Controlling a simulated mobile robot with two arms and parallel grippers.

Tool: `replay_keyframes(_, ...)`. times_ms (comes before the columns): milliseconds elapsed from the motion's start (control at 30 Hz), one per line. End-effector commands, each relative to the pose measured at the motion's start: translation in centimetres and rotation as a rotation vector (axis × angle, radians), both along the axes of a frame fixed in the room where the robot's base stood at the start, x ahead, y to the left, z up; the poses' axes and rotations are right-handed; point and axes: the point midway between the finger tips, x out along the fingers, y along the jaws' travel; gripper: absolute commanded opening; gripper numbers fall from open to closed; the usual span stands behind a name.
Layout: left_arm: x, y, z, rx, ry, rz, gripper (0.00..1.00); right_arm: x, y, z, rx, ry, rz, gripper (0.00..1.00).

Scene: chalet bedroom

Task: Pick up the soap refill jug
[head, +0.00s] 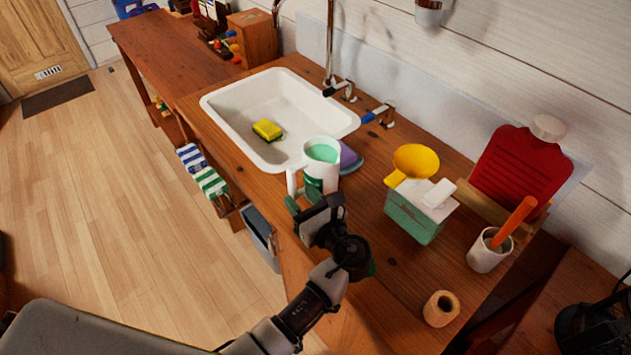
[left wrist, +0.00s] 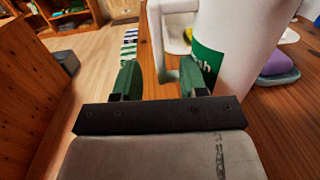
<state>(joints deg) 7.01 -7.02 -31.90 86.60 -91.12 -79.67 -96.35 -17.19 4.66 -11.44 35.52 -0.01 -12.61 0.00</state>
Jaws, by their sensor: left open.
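The soap refill jug (head: 321,168) is white with a green label and an open top showing pale green inside. It stands upright on the wooden counter by the sink's front right corner, its handle toward the left. In the left wrist view the jug (left wrist: 245,35) fills the upper right, its top cut off. Its white handle (left wrist: 157,45) shows ahead of the gap between my green fingertips. My left gripper (head: 308,202) is open and empty, just in front of the jug; its fingers also show in the left wrist view (left wrist: 158,80). I cannot tell whether they touch the handle. My right gripper is out of view.
A white sink (head: 230,108) holds a yellow sponge (head: 267,129). A purple item (head: 350,158) sits close behind the jug. To the right are a yellow funnel (head: 415,160), a green-and-white box (head: 412,218), a white cup (head: 487,252) and a paper roll (head: 441,308).

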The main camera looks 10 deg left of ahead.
Motion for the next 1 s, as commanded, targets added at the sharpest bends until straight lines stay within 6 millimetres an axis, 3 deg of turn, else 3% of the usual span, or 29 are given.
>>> replay_keyframes(200, 2.5, 2.7, -0.2, 0.001, -0.002, 0.001, 0.43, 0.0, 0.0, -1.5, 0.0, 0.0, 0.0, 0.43)
replay_keyframes(533, 3.0, 3.2, 0.0, -0.001, 0.001, -0.001, 0.43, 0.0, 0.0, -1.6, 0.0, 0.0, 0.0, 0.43)
replay_keyframes(800, 2.9, 3.2, -0.1, -0.001, 0.001, -0.001, 0.03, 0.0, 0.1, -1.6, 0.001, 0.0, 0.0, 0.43)
replay_keyframes(1000, 2.9, 3.2, -0.1, 0.0, 0.001, -0.001, 0.0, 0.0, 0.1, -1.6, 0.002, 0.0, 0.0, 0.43)
